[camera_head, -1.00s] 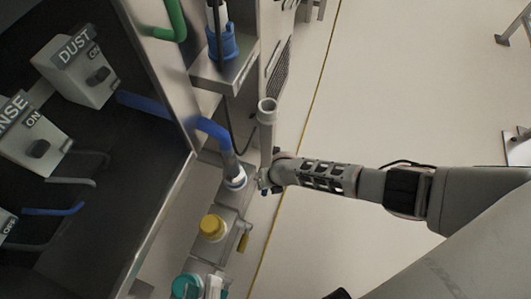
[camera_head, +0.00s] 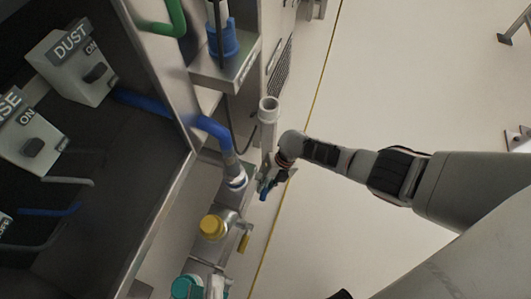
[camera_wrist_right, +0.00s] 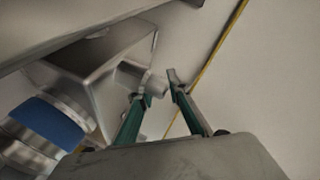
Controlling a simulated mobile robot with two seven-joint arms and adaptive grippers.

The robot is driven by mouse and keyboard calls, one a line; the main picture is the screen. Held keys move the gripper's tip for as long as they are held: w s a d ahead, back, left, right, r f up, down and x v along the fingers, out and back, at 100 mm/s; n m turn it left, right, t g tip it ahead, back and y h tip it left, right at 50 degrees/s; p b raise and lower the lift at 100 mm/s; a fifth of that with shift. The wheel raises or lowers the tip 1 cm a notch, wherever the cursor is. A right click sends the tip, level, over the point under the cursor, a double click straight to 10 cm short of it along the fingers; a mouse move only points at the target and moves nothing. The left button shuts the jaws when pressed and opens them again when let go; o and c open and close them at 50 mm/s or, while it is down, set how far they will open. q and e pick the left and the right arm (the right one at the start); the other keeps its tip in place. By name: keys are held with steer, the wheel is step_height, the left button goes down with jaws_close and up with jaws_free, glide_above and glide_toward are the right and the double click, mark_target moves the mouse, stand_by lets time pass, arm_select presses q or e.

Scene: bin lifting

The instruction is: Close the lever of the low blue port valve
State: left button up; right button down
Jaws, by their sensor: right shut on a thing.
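The low blue port (camera_head: 236,178) is a short metal pipe with a blue hose going into it, on a metal box beside the cabinet. Its blue valve lever (camera_head: 264,194) shows beside the box, at my right gripper (camera_head: 272,181). In the right wrist view the blue band of the port (camera_wrist_right: 50,122) is at left, and the two green-sided fingers of my right gripper (camera_wrist_right: 160,88) are around a small grey part at the valve (camera_wrist_right: 150,82). The fingers hide most of the lever's details. My left gripper is not in view.
A yellow-capped port (camera_head: 212,227) with a yellow lever (camera_head: 244,243) and a teal-capped port (camera_head: 187,287) stand below. A grey upright pipe (camera_head: 268,112) is just above my gripper. The cabinet edge (camera_head: 160,205) is at left. Open floor (camera_head: 410,90) lies right.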

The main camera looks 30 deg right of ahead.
steer(key=shift+s+a+f, duration=0.1)
steer(key=shift+s+f, duration=0.05)
steer(key=shift+s, duration=0.1)
steer(key=c, duration=1.9)
jaws_free()
steer(key=shift+w, duration=0.15)
steer(key=shift+w+d+r, duration=0.1)
steer(key=shift+d+r, duration=0.2)
steer(key=shift+r, duration=0.2)
steer(key=v, duration=1.1)
steer(key=shift+a+r, duration=0.1)
